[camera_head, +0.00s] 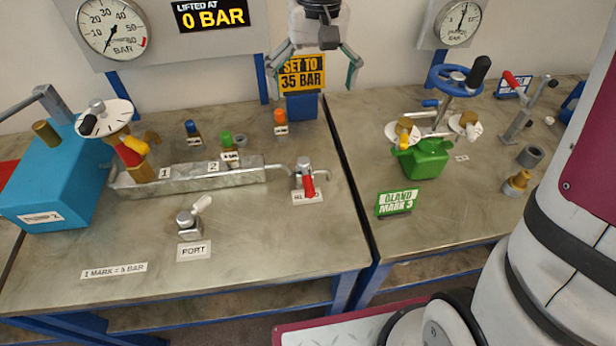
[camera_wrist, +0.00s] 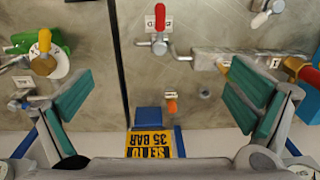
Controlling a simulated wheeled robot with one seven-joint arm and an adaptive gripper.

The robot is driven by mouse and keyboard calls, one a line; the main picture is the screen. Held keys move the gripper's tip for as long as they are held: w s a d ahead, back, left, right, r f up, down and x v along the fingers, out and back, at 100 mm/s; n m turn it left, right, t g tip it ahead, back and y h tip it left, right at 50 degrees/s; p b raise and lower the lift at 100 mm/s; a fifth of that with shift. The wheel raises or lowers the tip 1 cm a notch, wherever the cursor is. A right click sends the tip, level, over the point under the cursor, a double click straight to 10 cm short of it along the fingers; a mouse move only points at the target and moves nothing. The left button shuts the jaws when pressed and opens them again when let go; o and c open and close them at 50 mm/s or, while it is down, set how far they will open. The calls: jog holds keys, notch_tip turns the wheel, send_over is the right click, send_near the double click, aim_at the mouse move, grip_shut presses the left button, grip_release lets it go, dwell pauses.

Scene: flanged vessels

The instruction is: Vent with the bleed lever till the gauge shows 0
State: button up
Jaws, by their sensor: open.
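The bleed lever (camera_head: 308,184) is a red handle on a small grey valve at the right end of the metal channel, pointing toward the table's front edge. Its label is partly covered. The red lever also shows in the wrist view (camera_wrist: 160,17), at the top. The round white gauge (camera_head: 112,28) hangs on the back panel at left; its needle points down and slightly left, but its exact reading is too small to tell. My gripper (camera_head: 315,72) is open and empty, above and behind the lever, before the back wall. Its two fingers are spread wide in the wrist view (camera_wrist: 162,85).
A "SET TO 35 BAR" sign (camera_head: 302,73) stands behind my gripper. A display (camera_head: 210,15) reads "LIFTED AT 0 BAR". A white port lever (camera_head: 201,204), an orange-capped fitting (camera_head: 280,119) and a green-capped fitting (camera_head: 227,139) are nearby. The left table's front is mostly clear.

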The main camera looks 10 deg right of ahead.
notch_tip(320, 180, up, 9)
jog(key=p, duration=0.3)
jog(key=s+d+t, duration=0.2)
jog(key=s+d, duration=0.3)
jog(key=s, duration=0.6)
jog(key=s+d+t+b, duration=0.1)
jog(key=s+d+t, duration=0.2)
jog(key=s, duration=0.8)
jog(key=shift+d+t, duration=0.3)
jog(key=shift+d, duration=0.55)
jog(key=shift+r, duration=0.1)
dwell(1.2)
